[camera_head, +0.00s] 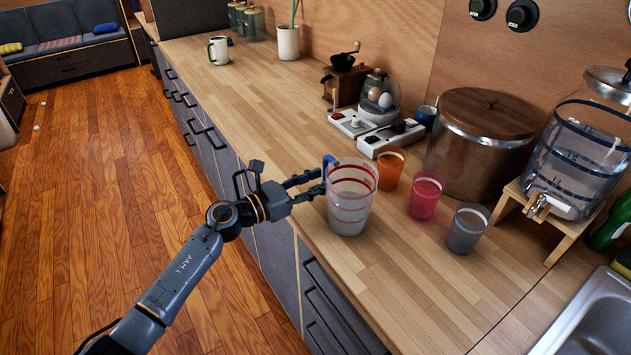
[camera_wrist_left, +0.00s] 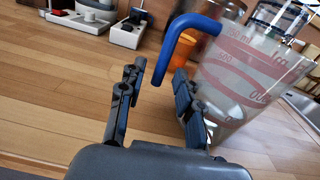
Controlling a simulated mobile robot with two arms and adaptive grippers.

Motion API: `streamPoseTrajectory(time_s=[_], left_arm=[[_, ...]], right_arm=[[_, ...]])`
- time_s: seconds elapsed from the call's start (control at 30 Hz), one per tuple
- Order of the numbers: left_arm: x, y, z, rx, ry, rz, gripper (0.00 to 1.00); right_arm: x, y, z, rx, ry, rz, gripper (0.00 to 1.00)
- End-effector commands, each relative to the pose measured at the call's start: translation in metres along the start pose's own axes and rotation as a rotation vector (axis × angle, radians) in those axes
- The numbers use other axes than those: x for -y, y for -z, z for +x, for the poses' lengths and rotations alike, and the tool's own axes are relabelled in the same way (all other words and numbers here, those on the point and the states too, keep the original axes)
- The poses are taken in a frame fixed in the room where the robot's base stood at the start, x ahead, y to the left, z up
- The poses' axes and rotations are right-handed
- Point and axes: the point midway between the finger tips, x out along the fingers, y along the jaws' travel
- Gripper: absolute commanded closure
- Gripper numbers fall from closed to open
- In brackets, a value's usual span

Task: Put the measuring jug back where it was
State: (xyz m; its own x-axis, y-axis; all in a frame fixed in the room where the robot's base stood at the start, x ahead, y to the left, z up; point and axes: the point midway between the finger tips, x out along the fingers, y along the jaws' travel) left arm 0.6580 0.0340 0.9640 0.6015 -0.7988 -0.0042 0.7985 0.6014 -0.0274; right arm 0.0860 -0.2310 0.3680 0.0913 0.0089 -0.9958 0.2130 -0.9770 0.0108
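The measuring jug (camera_head: 350,205) is clear with red markings and a blue handle. It stands upright on the wooden counter near the front edge, and fills the right of the left wrist view (camera_wrist_left: 250,75). My left gripper (camera_head: 322,181) is at the jug's handle side. In the left wrist view its two fingers (camera_wrist_left: 158,84) are spread apart. The free end of the blue handle shows between them, and the right finger overlaps the jug's side. I cannot tell whether either finger touches the jug. My right gripper is not in view.
Orange (camera_head: 391,168), pink (camera_head: 425,196) and grey (camera_head: 466,230) cups stand right of the jug. Behind are a large pot (camera_head: 480,145), a water dispenser (camera_head: 580,155) and an egg cooker (camera_head: 378,97). The counter (camera_head: 260,110) is clear toward the white mug (camera_head: 218,50).

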Motion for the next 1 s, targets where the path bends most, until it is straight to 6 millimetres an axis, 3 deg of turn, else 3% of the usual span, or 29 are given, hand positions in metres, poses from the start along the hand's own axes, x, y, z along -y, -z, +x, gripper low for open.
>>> streamPoseTrajectory(time_s=[0.37,0.8,1.0], left_arm=[[-0.001,-0.002,-0.004,-0.002,-0.001,0.000,0.65],[0.000,0.001,-0.093,-0.004,0.001,0.002,0.65],[0.000,-0.001,-0.116,-0.001,-0.001,-0.001,0.65]], right_arm=[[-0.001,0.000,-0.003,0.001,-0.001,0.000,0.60],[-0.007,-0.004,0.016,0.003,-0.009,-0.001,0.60],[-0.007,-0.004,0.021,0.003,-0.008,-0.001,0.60]])
